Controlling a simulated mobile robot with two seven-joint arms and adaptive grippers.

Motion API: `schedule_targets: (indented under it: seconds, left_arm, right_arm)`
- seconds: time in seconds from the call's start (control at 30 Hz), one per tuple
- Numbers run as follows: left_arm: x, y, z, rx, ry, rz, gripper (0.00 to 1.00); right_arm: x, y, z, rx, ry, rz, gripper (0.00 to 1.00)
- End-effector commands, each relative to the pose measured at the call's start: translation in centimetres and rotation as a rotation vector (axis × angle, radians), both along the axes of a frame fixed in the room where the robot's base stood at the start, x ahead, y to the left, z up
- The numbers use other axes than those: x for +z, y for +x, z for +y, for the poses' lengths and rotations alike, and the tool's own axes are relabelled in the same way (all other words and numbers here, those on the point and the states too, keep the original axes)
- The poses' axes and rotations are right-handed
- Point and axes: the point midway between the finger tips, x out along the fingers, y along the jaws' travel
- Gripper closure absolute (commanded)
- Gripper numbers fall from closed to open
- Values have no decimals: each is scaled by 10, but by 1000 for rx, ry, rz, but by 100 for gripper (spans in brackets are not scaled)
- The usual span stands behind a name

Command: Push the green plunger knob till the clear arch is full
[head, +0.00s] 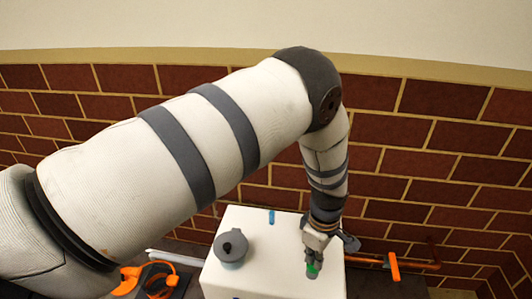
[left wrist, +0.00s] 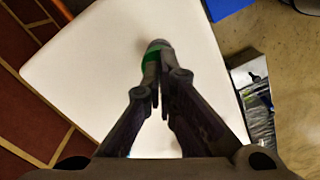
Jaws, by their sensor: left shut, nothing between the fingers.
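The green plunger knob (head: 313,268) is small and sits on top of a white box (head: 262,270), near its right side. It also shows in the left wrist view (left wrist: 150,59), largely hidden behind my fingertips. My left gripper (head: 316,256) points down at the knob with its fingers shut and empty. In the left wrist view the closed fingertips (left wrist: 158,72) overlap the green; I cannot tell whether they touch it. The clear arch cannot be made out. My right gripper is not in view.
A dark grey lidded pot (head: 231,249) stands on the box's left part, with a small blue piece (head: 271,216) at the back edge. Orange parts lie left (head: 158,282) and right (head: 393,266) of the box. A brick wall (head: 440,150) closes the back.

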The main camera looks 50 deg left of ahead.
Motion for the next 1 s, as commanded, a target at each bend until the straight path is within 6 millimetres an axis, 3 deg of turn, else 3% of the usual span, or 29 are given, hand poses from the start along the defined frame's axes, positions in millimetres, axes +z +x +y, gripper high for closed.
schedule_targets:
  seconds: [0.17,0.37,0.8,1.0]
  left_arm:
    - [-9,0,0,0,0,0,100]
    - [-5,0,0,0,0,-2,100]
    - [39,1,0,0,0,-5,100]
    - [39,0,0,0,0,0,100]
  right_arm:
    - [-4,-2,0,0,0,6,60]
    - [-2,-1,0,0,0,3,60]
    - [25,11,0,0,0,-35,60]
    - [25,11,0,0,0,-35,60]
